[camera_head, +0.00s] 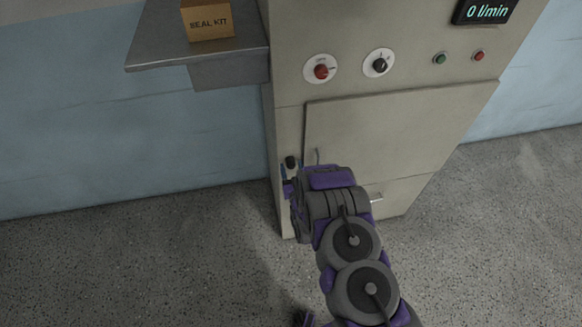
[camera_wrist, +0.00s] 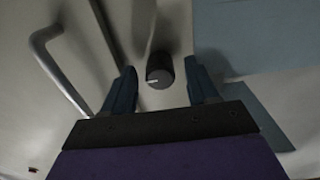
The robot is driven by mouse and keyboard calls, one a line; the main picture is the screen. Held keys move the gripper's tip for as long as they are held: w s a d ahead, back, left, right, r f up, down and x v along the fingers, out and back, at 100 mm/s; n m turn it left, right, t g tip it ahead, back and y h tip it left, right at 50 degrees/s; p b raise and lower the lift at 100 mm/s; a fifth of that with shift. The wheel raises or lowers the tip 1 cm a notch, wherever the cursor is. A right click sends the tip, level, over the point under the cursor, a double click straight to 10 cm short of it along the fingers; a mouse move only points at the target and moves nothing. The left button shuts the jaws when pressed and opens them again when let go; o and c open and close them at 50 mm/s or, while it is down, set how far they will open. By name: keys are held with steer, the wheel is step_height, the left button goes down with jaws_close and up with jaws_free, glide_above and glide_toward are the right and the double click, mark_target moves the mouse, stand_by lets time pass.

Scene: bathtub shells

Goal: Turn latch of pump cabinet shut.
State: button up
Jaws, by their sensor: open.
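The pump cabinet (camera_head: 400,130) is a beige upright box with a closed-looking door panel. Its latch (camera_head: 291,162) is a small dark knob left of the door's edge. In the wrist view the latch (camera_wrist: 159,69) is a dark round knob with a short pale mark on its face. My gripper (camera_wrist: 163,85) is open, with one finger on each side of the knob and a gap visible on both sides. In the head view my gripper (camera_head: 286,180) is mostly hidden behind my arm, close to the latch.
A bent metal door handle (camera_wrist: 60,70) stands out left of the gripper in the wrist view. A metal shelf (camera_head: 190,50) with a seal kit box (camera_head: 208,20) is left of the cabinet. Red (camera_head: 321,71) and black (camera_head: 380,64) knobs sit above the door. Open floor surrounds the base.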

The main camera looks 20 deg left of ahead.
steer(key=shift+x, duration=0.8)
steer(key=c, duration=1)
